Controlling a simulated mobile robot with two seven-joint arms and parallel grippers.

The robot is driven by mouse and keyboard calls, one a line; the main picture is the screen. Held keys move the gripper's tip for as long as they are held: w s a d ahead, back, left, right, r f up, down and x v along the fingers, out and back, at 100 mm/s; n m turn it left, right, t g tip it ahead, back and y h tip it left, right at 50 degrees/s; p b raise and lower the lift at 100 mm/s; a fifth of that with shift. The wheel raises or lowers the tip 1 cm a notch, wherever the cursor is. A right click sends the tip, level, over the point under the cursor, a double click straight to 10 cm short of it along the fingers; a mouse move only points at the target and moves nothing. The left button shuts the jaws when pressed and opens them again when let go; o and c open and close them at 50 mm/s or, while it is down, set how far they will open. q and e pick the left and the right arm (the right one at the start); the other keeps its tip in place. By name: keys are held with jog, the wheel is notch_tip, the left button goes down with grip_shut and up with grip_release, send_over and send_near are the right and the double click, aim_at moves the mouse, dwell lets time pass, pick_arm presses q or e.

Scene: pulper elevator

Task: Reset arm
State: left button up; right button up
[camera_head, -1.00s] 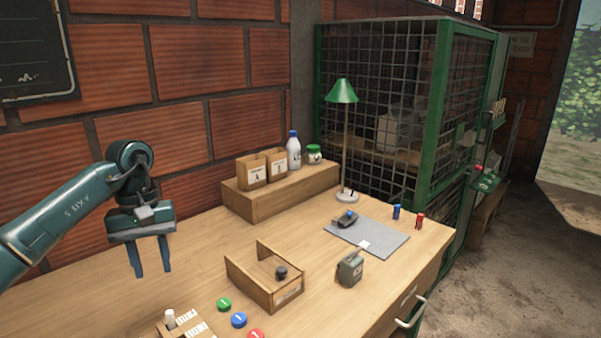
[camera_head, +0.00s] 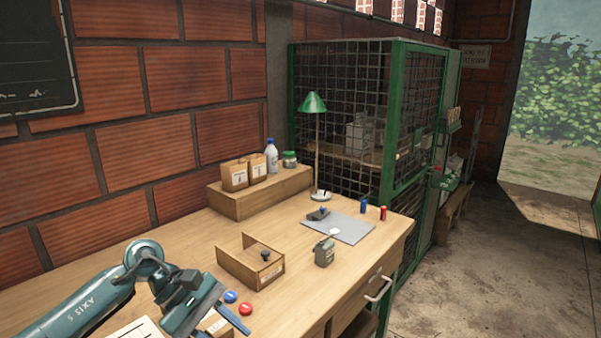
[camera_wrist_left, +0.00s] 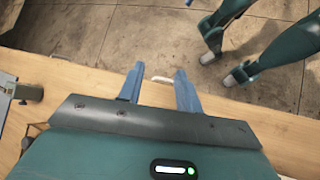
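My left gripper (camera_head: 207,312) is at the lower left of the head view, tilted, over the front part of the workbench (camera_head: 330,275). In the left wrist view its two blue fingers (camera_wrist_left: 159,88) are apart with nothing between them. It hangs beside the blue button (camera_head: 231,296) and the red button (camera_head: 245,309), and it hides part of a small box and a paper below. Teal parts at the upper right of the wrist view look like my own body. My right gripper is not in the head view.
An open wooden tray (camera_head: 250,262), a small grey-green device (camera_head: 324,251) and a grey mat (camera_head: 342,228) lie on the bench. A green lamp (camera_head: 314,103) stands by a wooden riser (camera_head: 258,194). A green mesh cage (camera_head: 342,105) is behind. The drawer handle (camera_head: 379,289) juts out in front.

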pick_arm(q)
jog(key=s+d+r+n+t+h+p, duration=0.2)
jog(key=s+d+r+n+t+h, duration=0.15)
jog(key=d+n+h, duration=0.75)
jog(key=s+a+f+m+t+y+p, duration=0.1)
jog(key=a+f+m+t+y, duration=0.25)
jog(key=m, duration=0.85)
jog(key=s+a+f+m+t+y+p, duration=0.15)
jog(key=m+t+y, duration=0.45)
jog(key=m, duration=0.6)
jog(key=a+f+m+t+y, duration=0.2)
jog(key=a+m+t+y, duration=0.3)
jog(key=m, duration=0.7)
jog(key=s+a+f+n+g+y, duration=0.2)
jog(key=s+f+n+g, duration=0.3)
jog(key=s+f+n, duration=0.6)
jog(key=shift+s+a+n+p, duration=0.15)
jog(key=shift+a+n+p, duration=0.3)
jog(key=shift+n, duration=0.35)
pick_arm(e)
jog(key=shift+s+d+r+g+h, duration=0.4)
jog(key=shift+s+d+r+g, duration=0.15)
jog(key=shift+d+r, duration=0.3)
pick_arm(q)
jog(key=shift+y, duration=0.25)
